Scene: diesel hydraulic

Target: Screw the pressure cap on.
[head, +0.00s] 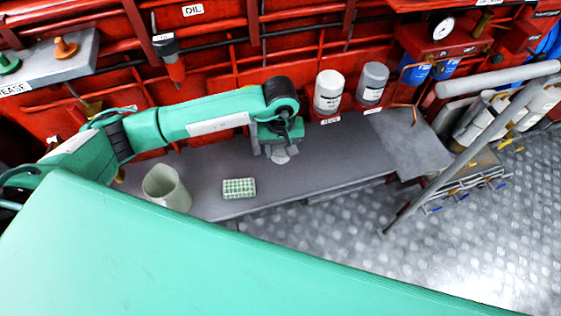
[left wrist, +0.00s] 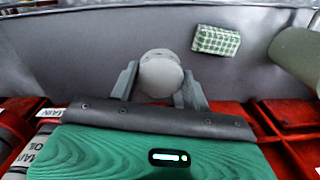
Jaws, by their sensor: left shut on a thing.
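My left gripper (head: 277,149) points down over the grey bench in the head view, in front of the red wall. It is shut on a round, pale grey piece, which looks like the pressure cap (head: 280,157). In the left wrist view the cap (left wrist: 161,72) shows as a rounded disc between the two grey fingers. I cannot tell whether it touches the bench or is threaded on anything. No neck for the cap is clearly visible; whatever is under it is hidden. My right gripper is not in view.
The grey bench (head: 330,160) holds a green-and-white checked cloth (head: 239,188) and a pale beaker (head: 166,188). A white canister (head: 328,92) and a grey canister (head: 372,83) stand by the wall, right of the gripper. A grey rail (head: 455,168) slants at right.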

